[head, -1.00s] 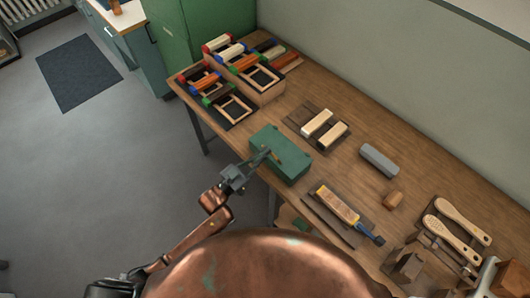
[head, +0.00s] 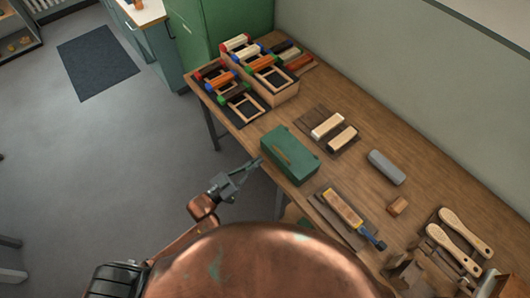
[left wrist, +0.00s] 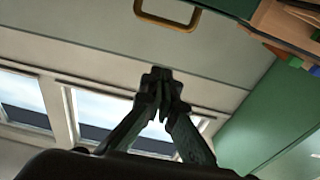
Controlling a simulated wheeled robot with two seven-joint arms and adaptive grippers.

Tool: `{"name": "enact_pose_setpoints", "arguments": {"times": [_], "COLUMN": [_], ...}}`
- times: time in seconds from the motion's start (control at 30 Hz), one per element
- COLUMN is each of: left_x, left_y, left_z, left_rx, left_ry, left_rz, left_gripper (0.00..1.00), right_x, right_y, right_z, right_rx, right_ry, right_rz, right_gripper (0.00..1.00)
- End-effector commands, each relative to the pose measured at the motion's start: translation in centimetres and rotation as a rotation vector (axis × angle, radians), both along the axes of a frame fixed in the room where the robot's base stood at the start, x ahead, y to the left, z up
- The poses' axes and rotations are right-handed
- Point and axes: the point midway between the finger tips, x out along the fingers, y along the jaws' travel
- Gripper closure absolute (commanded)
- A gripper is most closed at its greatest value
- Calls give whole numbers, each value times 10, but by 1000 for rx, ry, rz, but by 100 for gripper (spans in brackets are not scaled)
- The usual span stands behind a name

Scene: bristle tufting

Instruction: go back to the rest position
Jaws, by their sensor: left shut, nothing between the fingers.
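My left gripper (head: 254,164) is in the head view, off the front edge of the workbench and just left of the green box (head: 289,154). It is apart from the box, and its fingers point toward the bench. In the left wrist view my left gripper (left wrist: 160,77) has its fingertips together with nothing between them. Behind it are a pale wall and windows. My right gripper is not in either view.
The wooden workbench (head: 290,107) runs diagonally. On it are a rack of coloured rolls (head: 270,85), two pale-topped blocks (head: 335,132), a grey block (head: 386,167), a yellow-handled tool (head: 344,207) and wooden-handled brushes (head: 465,232).

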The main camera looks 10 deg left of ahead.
Motion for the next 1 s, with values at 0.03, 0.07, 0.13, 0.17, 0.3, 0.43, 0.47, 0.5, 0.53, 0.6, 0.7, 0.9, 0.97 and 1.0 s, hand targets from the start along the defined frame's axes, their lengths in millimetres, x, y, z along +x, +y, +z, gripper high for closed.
{"name": "enact_pose_setpoints", "arguments": {"times": [0.03,0.07,0.13,0.17,0.3,0.43,0.47,0.5,0.53,0.6,0.7,0.9,0.97,1.0], "left_x": [-2,-3,-4,-4,-3,3,6,10,13,19,20,-11,-29,-43], "left_y": [2,3,3,4,4,12,17,25,31,52,85,152,169,181], "left_z": [-1,-1,0,0,-1,-21,-31,-48,-64,-106,-172,-299,-336,-359], "left_rx": [1,1,0,0,1,26,39,61,79,133,211,359,399,425], "left_ry": [1,1,0,0,0,27,41,65,86,147,248,470,541,589], "left_rz": [0,0,0,0,1,29,44,68,87,143,224,357,390,411], "left_gripper": [100,100,100,100,100,100,100,100,100,100,100,100,100,100], "right_x": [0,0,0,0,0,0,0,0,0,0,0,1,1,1], "right_y": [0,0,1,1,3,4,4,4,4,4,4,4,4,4], "right_z": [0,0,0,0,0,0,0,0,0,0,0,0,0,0], "right_rx": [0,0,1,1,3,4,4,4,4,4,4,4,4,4], "right_ry": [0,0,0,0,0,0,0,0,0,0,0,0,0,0], "right_rz": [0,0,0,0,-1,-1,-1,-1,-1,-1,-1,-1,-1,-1], "right_gripper": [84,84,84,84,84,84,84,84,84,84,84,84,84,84]}}
